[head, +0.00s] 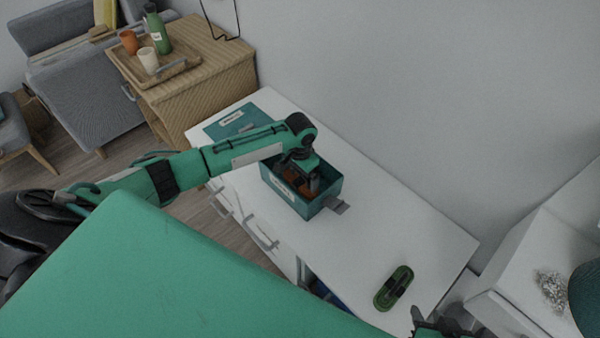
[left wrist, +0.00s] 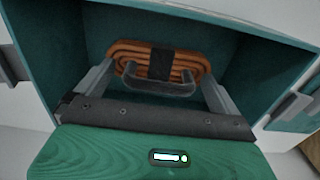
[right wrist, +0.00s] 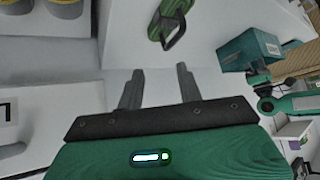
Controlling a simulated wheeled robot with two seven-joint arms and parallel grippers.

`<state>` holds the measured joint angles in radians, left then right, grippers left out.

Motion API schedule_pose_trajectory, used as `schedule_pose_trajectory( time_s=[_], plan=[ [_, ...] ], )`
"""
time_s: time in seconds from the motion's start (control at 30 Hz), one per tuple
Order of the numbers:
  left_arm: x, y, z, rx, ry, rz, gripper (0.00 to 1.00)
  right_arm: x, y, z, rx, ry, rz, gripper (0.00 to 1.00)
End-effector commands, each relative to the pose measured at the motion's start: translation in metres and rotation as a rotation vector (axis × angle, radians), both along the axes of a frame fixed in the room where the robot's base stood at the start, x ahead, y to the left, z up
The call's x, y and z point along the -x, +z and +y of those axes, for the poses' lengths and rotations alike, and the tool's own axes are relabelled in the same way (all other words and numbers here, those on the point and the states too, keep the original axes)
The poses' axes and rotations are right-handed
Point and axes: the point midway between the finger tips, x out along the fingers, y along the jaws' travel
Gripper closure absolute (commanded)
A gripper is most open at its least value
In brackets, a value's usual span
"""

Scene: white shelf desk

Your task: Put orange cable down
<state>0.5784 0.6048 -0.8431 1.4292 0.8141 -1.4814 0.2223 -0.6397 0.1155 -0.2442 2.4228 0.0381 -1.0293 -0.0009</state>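The orange cable (left wrist: 128,58) is a coiled bundle with a black band and a grey handle. It lies inside the teal box (head: 317,207), against the inner wall in the left wrist view; a little of it shows in the head view. My left gripper (head: 300,186) reaches down into the box. Its fingers (left wrist: 158,80) are spread wide on either side of the cable's handle; whether they touch the bundle's ends is hard to tell. My right gripper (right wrist: 158,82) is open and empty, off the desk's near right end in the head view.
The box stands on the white desk (head: 365,225). A green cable (head: 394,288) lies on the desk's right part, with clear surface between. A teal flat panel (head: 225,124) lies at the far left end. A wooden cabinet (head: 215,75) with a tray stands beyond.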

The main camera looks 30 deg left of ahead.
Motion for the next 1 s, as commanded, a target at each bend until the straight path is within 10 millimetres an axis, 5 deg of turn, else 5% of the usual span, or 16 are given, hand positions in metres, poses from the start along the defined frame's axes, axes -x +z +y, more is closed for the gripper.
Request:
schedule_pose_trajectory(
  time_s=[0.27, 0.7, 1.0],
  plan=[
    [0.000, 0.004, 0.000, 0.001, 0.000, -0.002, 0.01, -0.001, 0.000, 0.001, -0.005, 0.001, -0.009, 0.64],
    [-0.001, 0.087, 0.000, 0.001, 0.000, -0.004, 0.01, 0.023, 0.012, -0.036, 0.101, -0.044, 0.211, 0.64],
    [-0.001, 0.121, 0.000, 0.001, 0.000, -0.001, 0.01, 0.036, 0.016, -0.051, 0.142, -0.067, 0.309, 0.64]
  ],
)
